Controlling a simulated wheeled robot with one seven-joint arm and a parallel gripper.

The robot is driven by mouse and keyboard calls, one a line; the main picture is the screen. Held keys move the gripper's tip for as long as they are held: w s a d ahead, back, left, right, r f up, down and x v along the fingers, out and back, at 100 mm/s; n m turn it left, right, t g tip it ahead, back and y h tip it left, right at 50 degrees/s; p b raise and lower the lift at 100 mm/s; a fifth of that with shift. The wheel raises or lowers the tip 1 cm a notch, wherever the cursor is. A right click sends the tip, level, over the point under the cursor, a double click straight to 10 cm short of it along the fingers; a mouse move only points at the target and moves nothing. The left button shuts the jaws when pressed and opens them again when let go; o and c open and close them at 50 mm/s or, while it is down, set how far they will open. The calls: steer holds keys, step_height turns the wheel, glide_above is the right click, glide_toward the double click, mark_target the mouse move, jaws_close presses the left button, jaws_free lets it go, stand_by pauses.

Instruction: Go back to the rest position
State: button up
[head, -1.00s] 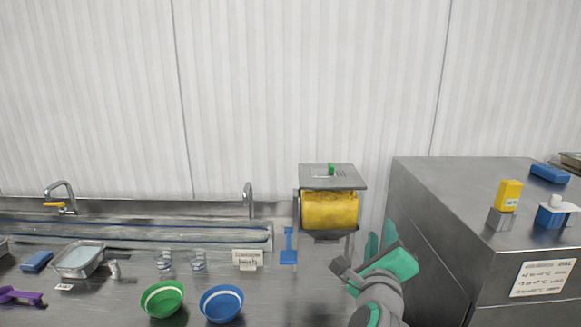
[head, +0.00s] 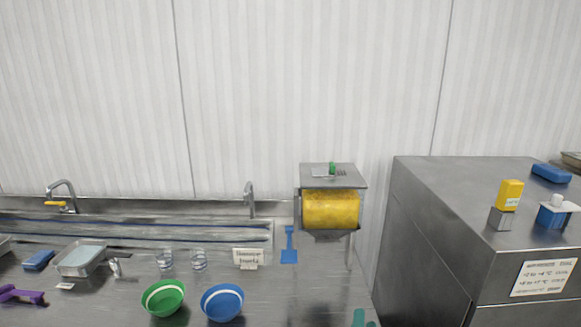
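My gripper is not clearly in view. Only a small green piece of my arm (head: 364,319) shows at the bottom edge of the head view, right of the middle. Whether the gripper is open or shut is hidden below the frame. A yellow drum dispenser (head: 330,209) with a grey top stands on the steel counter, above and left of that green piece.
A green bowl (head: 163,298) and a blue bowl (head: 222,302) stand at the counter's front. A tall steel cabinet (head: 440,215) blocks the right side. Counter below the dispenser is bare.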

steer(key=s+a+f+n+y, duration=0.2)
steer(key=s+a+f+n, duration=0.25)
steer(key=s+f, duration=0.35)
steer(key=s+a+f+n+y, duration=0.25)
steer(key=s+f+n, duration=0.25)
steer(key=s+f, duration=0.25)
steer(key=s+a+f+n+g, duration=0.1)
steer(key=s+a, duration=0.3)
steer(key=s, duration=0.6)
steer(key=s+a+f+n+g, duration=0.1)
steer(key=s+a, duration=0.4)
steer(key=s, duration=0.6)
steer(key=shift+a+f+n+g+y, duration=0.25)
steer(key=shift+f+n+g+y, duration=0.1)
steer(key=shift+f+n, duration=0.55)
